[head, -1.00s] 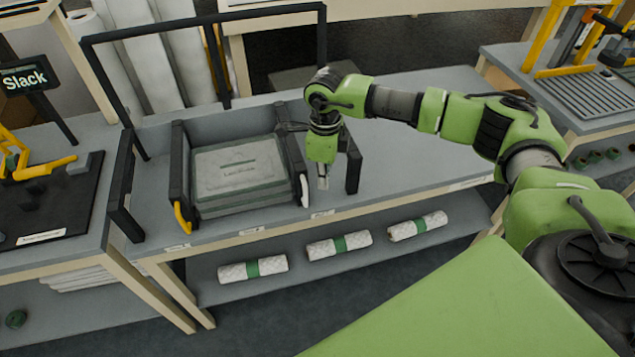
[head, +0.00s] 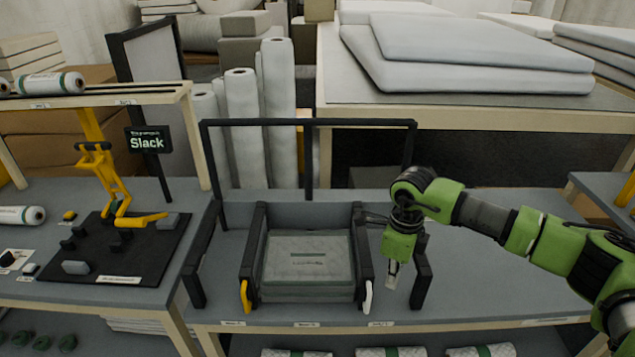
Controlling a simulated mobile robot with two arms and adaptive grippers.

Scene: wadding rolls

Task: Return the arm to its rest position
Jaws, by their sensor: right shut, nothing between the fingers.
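My right arm comes in from the right edge, green with grey joints, bent over the workbench (head: 490,305). My right gripper (head: 392,274) points down and is shut and empty. It hangs close to the right side of a dark-framed bin (head: 256,225) with a yellow handle and a white handle at its front. A grey padded pack (head: 306,248) with a label and a green band lies inside the bin. My left gripper is not in view.
A black upright frame (head: 203,160) stands around the bin, with a post just right of my gripper. Banded rolls (head: 390,351) lie on the shelf below. The bench at right is bare.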

